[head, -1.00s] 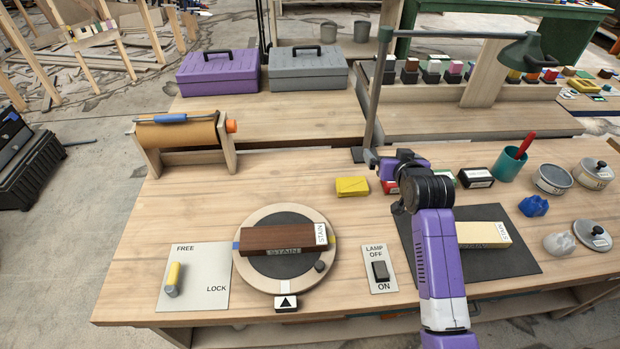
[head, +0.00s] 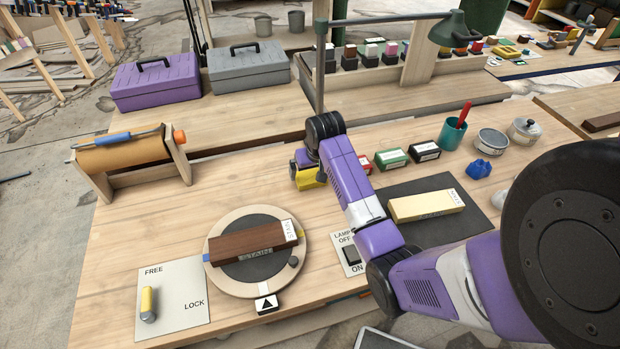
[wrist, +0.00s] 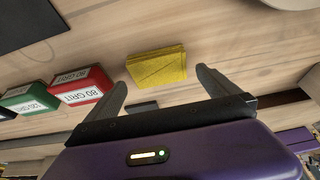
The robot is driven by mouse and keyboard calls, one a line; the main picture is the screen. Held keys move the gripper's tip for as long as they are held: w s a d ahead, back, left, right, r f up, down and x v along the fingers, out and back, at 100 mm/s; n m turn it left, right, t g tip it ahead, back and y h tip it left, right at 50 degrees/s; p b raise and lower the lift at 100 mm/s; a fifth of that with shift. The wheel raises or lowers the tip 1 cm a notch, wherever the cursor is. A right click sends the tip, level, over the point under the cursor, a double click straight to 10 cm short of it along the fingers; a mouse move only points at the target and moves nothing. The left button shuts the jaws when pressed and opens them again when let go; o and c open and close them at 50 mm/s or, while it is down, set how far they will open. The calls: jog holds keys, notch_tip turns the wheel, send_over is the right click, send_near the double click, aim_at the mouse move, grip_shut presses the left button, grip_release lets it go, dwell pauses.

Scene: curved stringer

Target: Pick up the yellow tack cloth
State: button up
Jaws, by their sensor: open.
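The yellow tack cloth (wrist: 157,67) is a folded square pad lying flat on the wooden bench. In the wrist view it sits just beyond and between the spread fingers of my gripper (wrist: 163,88), which is open and empty. In the head view the tack cloth (head: 307,178) is partly hidden by my gripper (head: 308,172), which is right over or beside it. Whether a finger touches the cloth cannot be told.
Red (wrist: 82,86) and green (wrist: 30,99) grit blocks lie close beside the cloth. A lamp post (head: 320,60) stands behind my gripper. A round turntable (head: 224,278) with a wooden block is at front left. Bare bench lies left of the cloth.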

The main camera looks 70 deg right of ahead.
aim_at(312, 176)
jog(key=shift+x, duration=2.1)
jog(key=shift+s, duration=0.15)
jog(key=c, duration=1.1)
jog(key=shift+r, duration=0.1)
notch_tip(312, 176, up, 20)
jog(key=b, duration=0.1)
